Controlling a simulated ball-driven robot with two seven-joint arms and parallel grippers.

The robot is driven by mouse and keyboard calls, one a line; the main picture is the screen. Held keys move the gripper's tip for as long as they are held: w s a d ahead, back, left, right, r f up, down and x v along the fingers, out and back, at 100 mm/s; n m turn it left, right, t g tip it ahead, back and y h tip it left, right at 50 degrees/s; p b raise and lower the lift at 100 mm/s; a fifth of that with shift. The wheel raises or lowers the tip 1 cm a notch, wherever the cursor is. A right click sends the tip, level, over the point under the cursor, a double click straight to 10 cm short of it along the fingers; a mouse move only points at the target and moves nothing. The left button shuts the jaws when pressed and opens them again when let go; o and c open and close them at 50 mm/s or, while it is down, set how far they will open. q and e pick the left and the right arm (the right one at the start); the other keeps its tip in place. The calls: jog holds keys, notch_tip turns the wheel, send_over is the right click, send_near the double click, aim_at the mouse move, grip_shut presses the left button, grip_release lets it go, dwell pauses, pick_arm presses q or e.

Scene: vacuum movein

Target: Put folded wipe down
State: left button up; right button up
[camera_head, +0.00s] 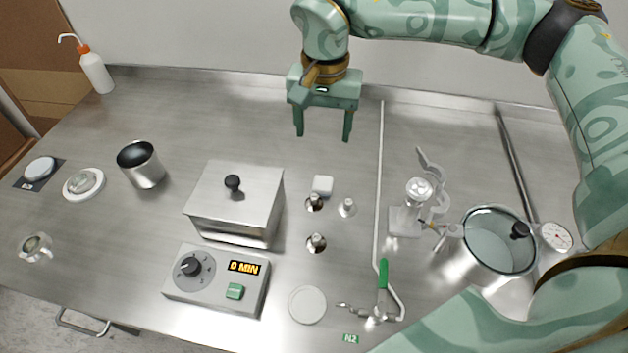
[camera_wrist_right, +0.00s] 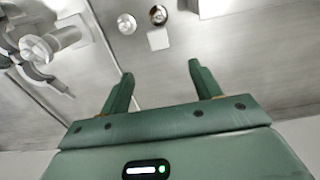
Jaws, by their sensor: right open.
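The folded wipe, a small white square (camera_head: 322,185), lies flat on the steel bench just behind several small metal fittings and right of the lidded steel box. It also shows in the right wrist view (camera_wrist_right: 158,39), in front of the fingers and apart from them. My right gripper (camera_head: 322,138) is open and empty, fingers pointing down, behind the wipe towards the back of the bench. Its two separated fingers also show in the right wrist view (camera_wrist_right: 158,82). My left gripper is in neither view.
The lidded steel box (camera_head: 234,200) stands behind a control unit (camera_head: 216,280) reading 0 MIN. Small metal fittings (camera_head: 316,243) stand near the wipe. A thin tube (camera_head: 379,180), glassware (camera_head: 408,220) and a steel pot (camera_head: 490,245) occupy the right.

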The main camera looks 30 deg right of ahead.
jog(key=b, duration=0.2)
send_over(323, 179)
jog(key=f, duration=0.9)
jog(key=shift+s+a+f, duration=0.1)
jog(key=shift+s+a, duration=0.1)
jog(key=f, duration=0.1)
jog(key=f+b, duration=0.1)
jog(key=f, duration=0.1)
jog(key=f+b, duration=0.1)
jog(key=f, duration=0.1)
jog(key=shift+w+d+f, duration=0.1)
jog(key=shift+w+d, duration=0.15)
jog(key=shift+d, duration=0.05)
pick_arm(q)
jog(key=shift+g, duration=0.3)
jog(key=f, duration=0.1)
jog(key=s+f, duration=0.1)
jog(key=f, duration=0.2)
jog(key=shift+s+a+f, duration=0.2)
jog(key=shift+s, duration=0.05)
pick_arm(e)
jog(key=c, duration=1.1)
jog(key=shift+r, duration=0.2)
jog(key=shift+c, duration=0.2)
